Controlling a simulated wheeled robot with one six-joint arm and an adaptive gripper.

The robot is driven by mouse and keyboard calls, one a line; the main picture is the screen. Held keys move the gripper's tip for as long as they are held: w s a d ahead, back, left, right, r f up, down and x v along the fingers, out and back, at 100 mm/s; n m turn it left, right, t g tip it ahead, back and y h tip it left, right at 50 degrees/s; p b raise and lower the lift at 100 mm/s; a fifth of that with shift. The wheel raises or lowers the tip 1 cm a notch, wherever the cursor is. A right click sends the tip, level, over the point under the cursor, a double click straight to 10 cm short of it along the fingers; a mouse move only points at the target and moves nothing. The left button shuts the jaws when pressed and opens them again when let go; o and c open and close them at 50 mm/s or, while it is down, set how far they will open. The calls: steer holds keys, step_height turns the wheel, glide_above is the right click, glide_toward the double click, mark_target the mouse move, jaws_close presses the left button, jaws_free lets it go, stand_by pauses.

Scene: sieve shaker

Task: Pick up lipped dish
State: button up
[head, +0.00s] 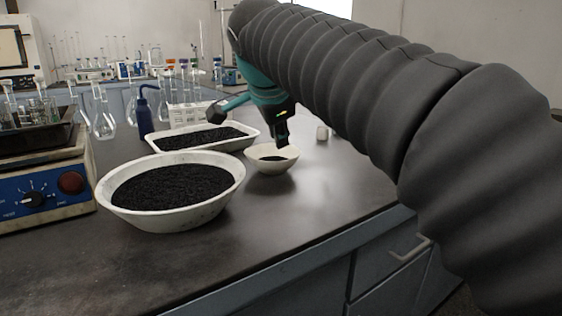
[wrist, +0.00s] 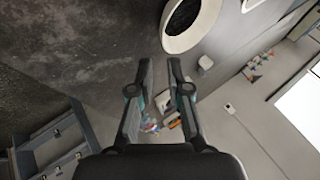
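A small white dish (head: 272,168) with a little dark material inside stands on the dark bench, right of the larger bowl. I take it as the lipped dish; its lip is not clear. In the wrist view, a white-rimmed dish with dark contents (wrist: 187,40), likely the same one, is cut off by the top edge. My gripper (head: 282,140) is above the small dish in the head view, its fingers partly hidden. In the wrist view, my gripper (wrist: 160,62) has its fingers apart with nothing held between them, the dish beyond the tips.
A large white bowl (head: 165,212) of black granules stands left of the small dish. A white rectangular tray (head: 240,146) of black granules is behind. A blue bottle (head: 145,115), glass flasks and a control box (head: 40,190) stand left. The bench front is clear.

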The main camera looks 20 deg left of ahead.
mark_target(282, 163)
steer(key=x, duration=0.8)
steer(key=shift+w+a+b, duration=0.1)
steer(key=shift+a+b, duration=0.15)
steer(key=shift+b, duration=0.1)
steer(key=shift+x, duration=2.75)
steer(key=shift+w+r, duration=0.1)
jaws_close()
